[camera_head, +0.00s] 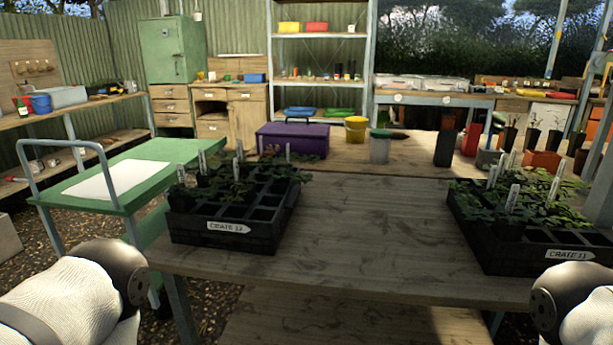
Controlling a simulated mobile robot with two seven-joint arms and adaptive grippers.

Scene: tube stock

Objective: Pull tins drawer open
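No drawer carries a label that I can read, so I cannot tell which is the tins drawer. A stack of wooden drawers (173,106) stands under a green metal cabinet at the back left, and its fronts look shut. A wooden desk (245,106) beside it has shallow drawers at the top and a dark open space on its left. A bench at the back right has a wooden drawer front (512,105). My arm links show at the lower left and lower right corners, far from these drawers. Neither gripper is in view.
A wooden table (350,225) fills the foreground, carrying black plant crates, left (222,232) and right (515,262). A green trolley (150,155) stands at left. The table's middle is clear.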

